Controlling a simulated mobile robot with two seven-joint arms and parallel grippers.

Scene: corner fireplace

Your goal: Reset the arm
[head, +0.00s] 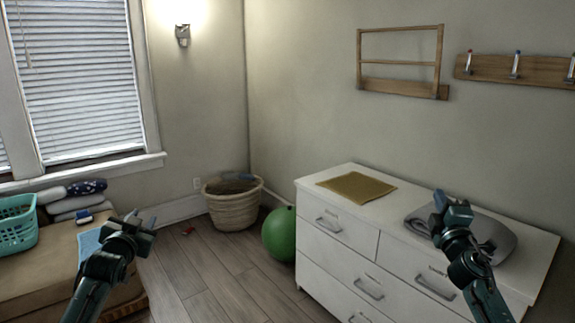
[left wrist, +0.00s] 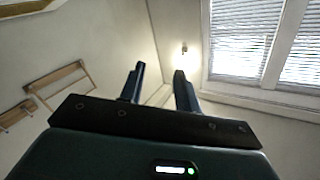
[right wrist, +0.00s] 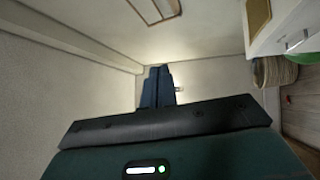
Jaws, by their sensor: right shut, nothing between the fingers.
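My left gripper (head: 141,222) is raised in front of the wooden bench at the left of the head view. In the left wrist view its two fingers (left wrist: 156,88) stand apart with nothing between them, so it is open and empty. My right gripper (head: 448,202) is raised in front of the white dresser at the right of the head view. In the right wrist view its fingers (right wrist: 158,88) are together with nothing between them. Both forearms come up from the bottom of the head view.
A white dresser (head: 330,252) holds a tan cloth (head: 356,187) and a grey folded item (head: 497,236). A green ball (head: 279,234) and a wicker basket (head: 233,207) stand on the floor. A bench (head: 50,255) bears a teal basket (head: 17,224) and folded cloths. Floor between is mostly clear.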

